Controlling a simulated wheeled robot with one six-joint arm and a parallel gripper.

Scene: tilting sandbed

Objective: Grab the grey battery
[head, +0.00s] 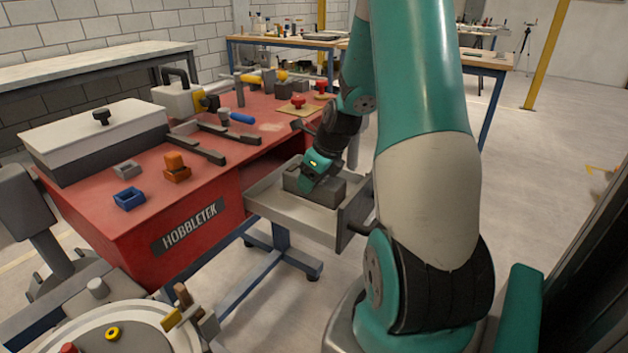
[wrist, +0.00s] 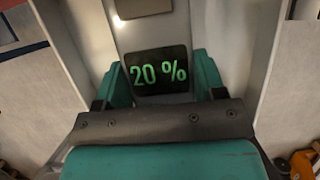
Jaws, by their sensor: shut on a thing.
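My gripper (head: 312,178) reaches down into an open grey drawer (head: 268,203) on the side of the red workbench. In the wrist view, its two teal fingers are shut on the battery (wrist: 160,72), whose dark face shows "20 %" in green digits. In the head view, grey blocky shapes (head: 332,190) lie around the fingers inside the drawer. My gripper partly hides them, and I cannot tell which is the battery or whether it is lifted off the drawer floor. Another dark piece (wrist: 142,8) shows beyond the battery at the top of the wrist view.
The red workbench (head: 200,212) carries a white-lidded box (head: 95,135), a blue tray (head: 129,199), an orange block (head: 176,168), dark bars (head: 195,150) and red knobs (head: 298,102). A round white station (head: 110,330) stands at front left. The floor right of my arm is mostly clear.

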